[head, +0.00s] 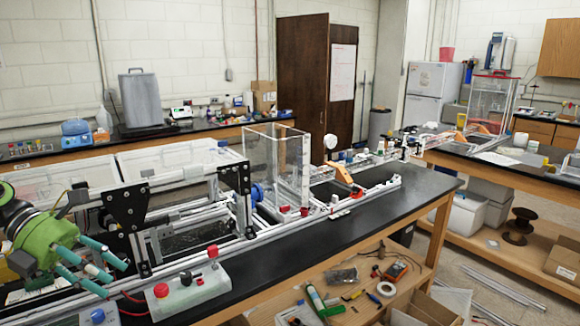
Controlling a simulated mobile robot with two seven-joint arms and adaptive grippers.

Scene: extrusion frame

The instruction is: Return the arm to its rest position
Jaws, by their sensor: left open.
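My left gripper (113,279) is at the lower left, with a green body and teal fingers. The fingers are spread apart and I see nothing held between them. They point down and to the right, in front of the extrusion frame. The extrusion frame (205,252) has pale rails and black bracket plates, and it lies along the black bench. The gripper and wrist hide part of the frame's left end. From this one view I cannot tell whether the fingers touch anything. My right gripper is not in view.
A control box (187,290) with red and black knobs sits right of the fingers on the black bench (340,232). Tools and a multimeter (396,270) lie on the lower shelf. The bench's front right is clear.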

